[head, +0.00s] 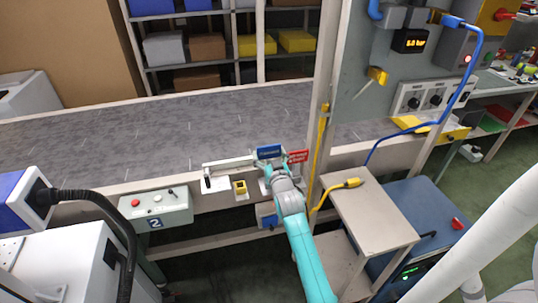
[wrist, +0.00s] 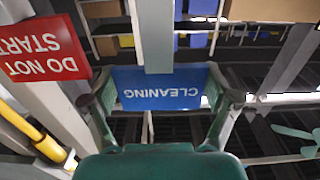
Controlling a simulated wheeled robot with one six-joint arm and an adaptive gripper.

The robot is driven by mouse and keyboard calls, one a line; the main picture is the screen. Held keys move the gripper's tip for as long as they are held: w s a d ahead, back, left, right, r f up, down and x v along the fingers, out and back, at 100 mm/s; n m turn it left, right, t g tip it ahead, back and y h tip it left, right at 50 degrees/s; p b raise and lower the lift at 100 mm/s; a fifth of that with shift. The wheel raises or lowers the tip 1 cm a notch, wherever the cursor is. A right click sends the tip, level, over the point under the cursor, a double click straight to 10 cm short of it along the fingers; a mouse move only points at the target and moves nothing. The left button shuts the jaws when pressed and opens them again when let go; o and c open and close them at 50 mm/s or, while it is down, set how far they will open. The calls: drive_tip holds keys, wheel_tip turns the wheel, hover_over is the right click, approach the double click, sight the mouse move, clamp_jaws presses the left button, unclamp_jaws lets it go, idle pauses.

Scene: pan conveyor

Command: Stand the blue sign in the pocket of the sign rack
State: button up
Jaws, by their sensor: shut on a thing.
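The blue sign (head: 268,152) is in my gripper (head: 272,166) at the near edge of the conveyor, just left of a red sign (head: 298,156). In the wrist view the blue sign (wrist: 165,88) reads CLEANING upside down, with one finger of my gripper (wrist: 160,98) at each side edge. My gripper is shut on it. A pale upright bar (wrist: 155,35) overlaps the sign's upper edge in that view. I cannot clearly make out the sign rack or its pocket; a small blue and white fitting (head: 267,215) sits low beside my arm, partly hidden.
A pale bar (head: 228,162) and a yellow fitting (head: 240,187) are left of my gripper. A tall post (head: 324,100) stands close on the right, with a yellow cable (head: 322,150). A control box (head: 155,210) hangs at left. The grey conveyor belt (head: 170,125) is clear.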

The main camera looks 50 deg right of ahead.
drive_tip(key=shift+f, duration=2.2)
drive_tip(key=o, duration=1)
drive_tip(key=shift+c, duration=0.2)
drive_tip(key=v, duration=1.2)
drive_tip(key=s+a+f+n+y, duration=0.2)
drive_tip(key=s+a+f+y, duration=0.1)
drive_tip(key=s+a, duration=0.6)
drive_tip(key=s+a+f+n+y, duration=0.1)
drive_tip(key=s+a+f+y, duration=0.15)
drive_tip(key=s+a, duration=0.65)
drive_tip(key=s+a+r+n+y, duration=0.2)
drive_tip(key=s+a, duration=0.3)
drive_tip(key=s, duration=0.3)
drive_tip(key=s+a+r+n+y, duration=0.1)
drive_tip(key=s+a+r+y, duration=0.1)
drive_tip(key=s+a+r, duration=0.2)
drive_tip(key=s+a, duration=0.2)
drive_tip(key=s, duration=0.2)
drive_tip(key=shift+s+a+r+n, duration=0.2)
drive_tip(key=shift+s+r+n, duration=0.05)
drive_tip(key=shift+r+n, duration=0.15)
